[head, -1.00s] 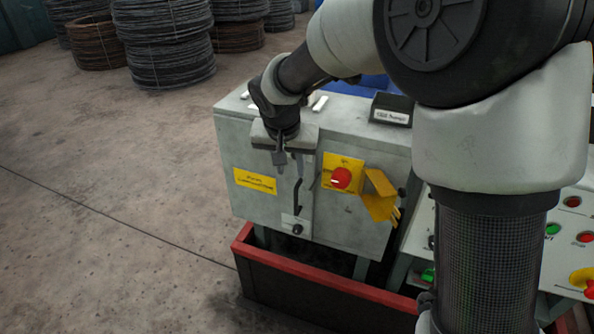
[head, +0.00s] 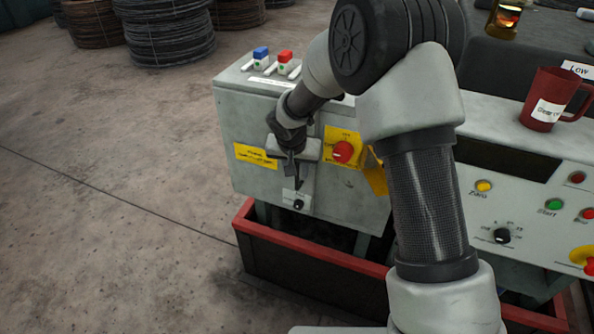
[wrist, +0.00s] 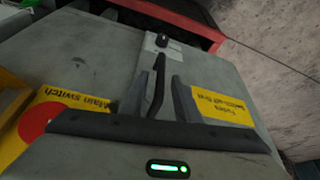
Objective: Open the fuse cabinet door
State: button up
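The grey cabinet (head: 240,192) stands in front of me, its front face closed. A black lever handle (wrist: 158,85) stands on that face, above a small black knob (head: 298,204) on a white plate; the knob also shows in the wrist view (wrist: 162,40). My gripper (head: 291,172) is at the handle. In the wrist view its grey fingers (wrist: 160,76) are apart, one on each side of the handle, with visible gaps. A yellow label (wrist: 222,107) about fuses is beside it. A red main switch (head: 343,152) on a yellow plate is to the right.
A red-rimmed trough (head: 300,255) lies below the cabinet. A control panel (head: 530,215) with buttons and a red mug (head: 552,98) are to the right. Blue and red items (head: 261,57) sit on the cabinet top. The floor at left is clear; wire coils stand behind.

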jog(key=shift+f, duration=0.15)
jog(key=shift+c, duration=0.4)
grip_shut()
jog(key=shift+a, duration=0.1)
